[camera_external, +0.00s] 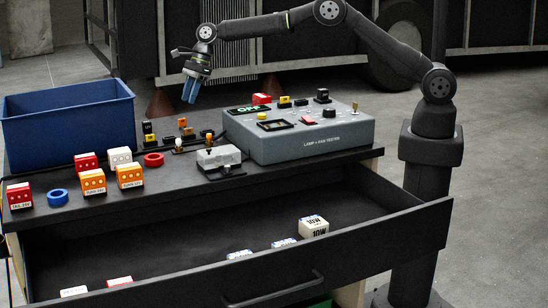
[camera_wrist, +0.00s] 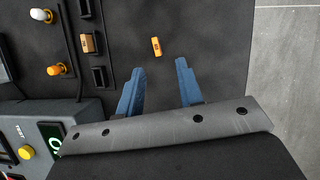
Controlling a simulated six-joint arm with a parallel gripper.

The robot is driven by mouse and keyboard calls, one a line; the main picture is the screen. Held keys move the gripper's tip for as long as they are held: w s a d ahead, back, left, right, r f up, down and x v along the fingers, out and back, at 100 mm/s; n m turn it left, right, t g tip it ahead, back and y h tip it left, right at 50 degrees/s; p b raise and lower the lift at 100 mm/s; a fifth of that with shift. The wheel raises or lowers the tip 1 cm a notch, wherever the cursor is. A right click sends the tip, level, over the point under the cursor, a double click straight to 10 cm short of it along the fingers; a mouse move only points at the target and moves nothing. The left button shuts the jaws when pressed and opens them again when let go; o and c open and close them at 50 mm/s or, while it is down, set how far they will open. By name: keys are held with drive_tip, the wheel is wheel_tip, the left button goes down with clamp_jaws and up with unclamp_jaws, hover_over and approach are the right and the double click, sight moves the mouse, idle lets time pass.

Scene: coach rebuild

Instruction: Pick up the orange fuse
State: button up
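The orange fuse (camera_wrist: 156,46) is a small orange block with a darker mark, lying on the dark bench top in the wrist view. It sits ahead of the gap between my fingertips, apart from them. In the external view, a small orange piece (camera_external: 182,122) behind the bulbs appears to be it, but it is too small to be sure. My gripper (camera_wrist: 160,80) is open, with its two blue fingers spread and nothing between them. In the external view my gripper (camera_external: 191,90) hangs above the back of the bench, pointing down.
The grey tester (camera_external: 310,140) stands right of the small parts. A brown-orange part (camera_wrist: 88,43), black holders and two bulbs lie left of the fuse in the wrist view. A blue bin (camera_external: 68,125), colored blocks and an open drawer (camera_external: 370,235) are nearby.

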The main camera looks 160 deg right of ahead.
sight(178, 122)
drive_tip(key=x, duration=0.7)
drive_tip(key=shift+w, duration=0.35)
drive_tip(key=shift+a, duration=0.1)
drive_tip(key=shift+c, duration=0.2)
clamp_jaws()
